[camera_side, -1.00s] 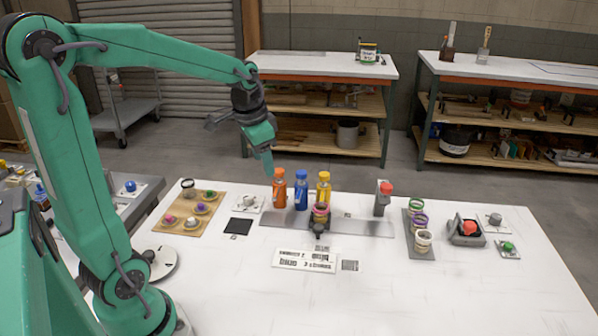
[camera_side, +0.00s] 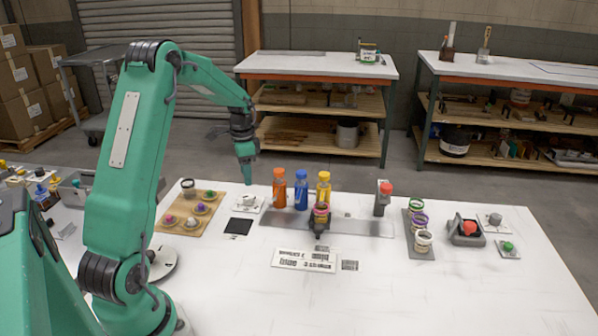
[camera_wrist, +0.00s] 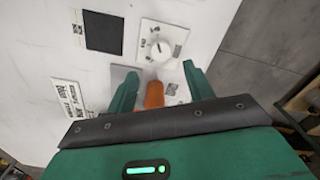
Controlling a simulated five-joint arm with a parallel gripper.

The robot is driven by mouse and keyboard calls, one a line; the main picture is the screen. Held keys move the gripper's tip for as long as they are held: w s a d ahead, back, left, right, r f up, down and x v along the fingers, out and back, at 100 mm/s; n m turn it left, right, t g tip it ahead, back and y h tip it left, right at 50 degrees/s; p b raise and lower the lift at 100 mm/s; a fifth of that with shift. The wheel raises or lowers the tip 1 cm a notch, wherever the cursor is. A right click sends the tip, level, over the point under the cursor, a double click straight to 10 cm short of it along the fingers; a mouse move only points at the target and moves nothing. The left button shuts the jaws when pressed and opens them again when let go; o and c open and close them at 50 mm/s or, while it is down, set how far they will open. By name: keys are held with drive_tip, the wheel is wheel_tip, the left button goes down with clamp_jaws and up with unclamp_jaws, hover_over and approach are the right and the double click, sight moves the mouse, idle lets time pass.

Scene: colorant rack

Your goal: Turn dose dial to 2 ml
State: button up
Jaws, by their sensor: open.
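The dose dial (camera_side: 249,202) is a white knob on a pale square plate with markings, left of the orange bottle in the side view. In the wrist view the dial (camera_wrist: 160,50) shows just beyond my fingertips, with a dark pointer mark on its knob and printed marks around it; the numbers are too small to read. My gripper (camera_wrist: 158,72) is open and empty. In the side view my gripper (camera_side: 248,182) points down above the dial, apart from it.
Orange (camera_side: 279,188), blue (camera_side: 301,190) and yellow (camera_side: 323,187) bottles stand right of the dial on a grey strip (camera_side: 370,226). A black square (camera_side: 238,227) lies in front of it. A tan board (camera_side: 170,237) with several small pots is at left. The table's front right is clear.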

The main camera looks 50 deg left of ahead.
sight(248, 196)
drive_tip(key=shift+f, duration=0.15)
drive_tip(key=shift+f, duration=3.8)
drive_tip(key=c, duration=1)
